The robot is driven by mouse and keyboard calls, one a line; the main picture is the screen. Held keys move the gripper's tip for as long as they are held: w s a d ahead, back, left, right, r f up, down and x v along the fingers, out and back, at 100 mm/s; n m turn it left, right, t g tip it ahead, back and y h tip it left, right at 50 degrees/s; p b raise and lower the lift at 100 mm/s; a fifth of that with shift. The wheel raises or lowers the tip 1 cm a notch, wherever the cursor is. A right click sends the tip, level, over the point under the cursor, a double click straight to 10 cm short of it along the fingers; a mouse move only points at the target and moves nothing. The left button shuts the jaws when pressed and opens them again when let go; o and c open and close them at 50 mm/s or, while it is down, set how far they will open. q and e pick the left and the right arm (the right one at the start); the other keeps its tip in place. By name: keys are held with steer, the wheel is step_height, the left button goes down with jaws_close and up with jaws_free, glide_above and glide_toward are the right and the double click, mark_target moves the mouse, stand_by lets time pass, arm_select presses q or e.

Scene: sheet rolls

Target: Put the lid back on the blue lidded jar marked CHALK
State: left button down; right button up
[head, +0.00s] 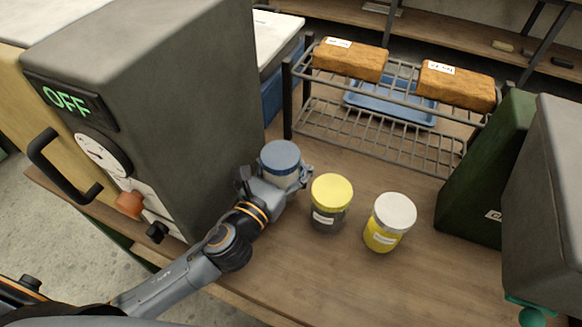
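No label shows on this side. My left gripper (276,177) is low at the jar, with parts of it on both sides of the body. I cannot tell whether its fingers press on the jar. My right gripper is out of view.
A yellow-lidded jar (331,195) and a white-lidded yellow jar (390,221) stand close to the right. The grey machine (180,100) reads OFF. A wire rack (370,133) holds two brown blocks behind. A dark green case (485,180) is at right. The front bench is clear.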

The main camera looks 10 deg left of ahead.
arm_select(q)
steer(key=shift+s+f, duration=0.1)
steer(key=shift+f, duration=1.1)
steer(key=shift+f+b, duration=0.2)
steer(key=shift+b, duration=0.15)
steer(key=shift+c, duration=1)
jaws_free()
